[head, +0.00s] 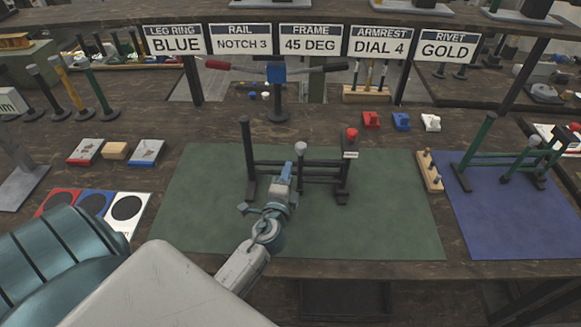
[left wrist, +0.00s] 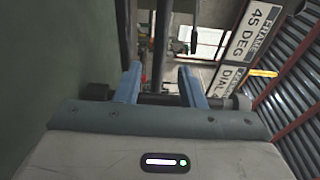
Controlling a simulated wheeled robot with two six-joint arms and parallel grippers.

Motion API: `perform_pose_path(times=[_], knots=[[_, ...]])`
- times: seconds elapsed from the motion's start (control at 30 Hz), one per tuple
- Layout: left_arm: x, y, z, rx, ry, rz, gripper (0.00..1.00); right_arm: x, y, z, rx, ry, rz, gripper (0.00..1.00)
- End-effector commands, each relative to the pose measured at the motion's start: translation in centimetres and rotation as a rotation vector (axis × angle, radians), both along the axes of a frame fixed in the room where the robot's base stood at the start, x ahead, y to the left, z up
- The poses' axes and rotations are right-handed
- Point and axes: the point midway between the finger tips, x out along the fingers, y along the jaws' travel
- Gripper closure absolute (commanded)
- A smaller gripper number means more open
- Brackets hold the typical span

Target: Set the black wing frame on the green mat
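The black wing frame (head: 247,160) is upright over the green mat (head: 390,215), with its feet seeming to rest on it. It has two posts, long rails, a red knob (head: 352,133) at its right and a grey knob (head: 300,147) near the middle. My left gripper (head: 285,174) is in front of its middle. In the left wrist view, its blue fingers (left wrist: 160,85) are apart. A dark bar crosses behind them and a rail shows in the gap, with no clear contact. My right gripper is not in view.
A blue mat (head: 500,225) with a green frame (head: 480,158) lies at the right. A wooden peg block (head: 429,171) stands between the mats. Red, blue and white blocks (head: 401,121) sit behind. A red-and-black-handled press (head: 277,90) stands at the back. Coloured cards (head: 95,203) lie left.

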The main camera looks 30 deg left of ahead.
Motion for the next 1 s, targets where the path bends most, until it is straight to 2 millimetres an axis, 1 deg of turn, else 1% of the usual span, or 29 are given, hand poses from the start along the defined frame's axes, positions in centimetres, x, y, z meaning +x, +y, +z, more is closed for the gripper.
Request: perform_pose_path(times=[0.03,0.1,0.2,0.33,0.5,0.67,1.0], knots=[[-1.2,-0.5,-0.4,-0.001,0.001,0.001,0.64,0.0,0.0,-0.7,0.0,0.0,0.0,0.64],[-2.5,-1.0,-0.3,-0.002,0.0,0.001,0.64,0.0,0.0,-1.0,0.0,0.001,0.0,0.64],[-4.2,-1.6,-0.3,-0.001,0.001,0.001,0.64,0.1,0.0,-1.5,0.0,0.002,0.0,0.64],[-5.5,-2.2,-0.1,-0.002,-0.001,0.001,0.64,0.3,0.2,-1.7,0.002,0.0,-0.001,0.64],[-6.1,-2.4,0.1,0.0,-0.001,0.001,0.64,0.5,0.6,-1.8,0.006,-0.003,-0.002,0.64],[-6.1,-2.4,0.1,0.002,-0.001,0.001,0.64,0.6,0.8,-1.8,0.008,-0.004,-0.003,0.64],[-6.0,-2.4,0.1,0.0,-0.001,0.001,0.64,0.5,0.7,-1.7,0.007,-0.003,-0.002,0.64]])
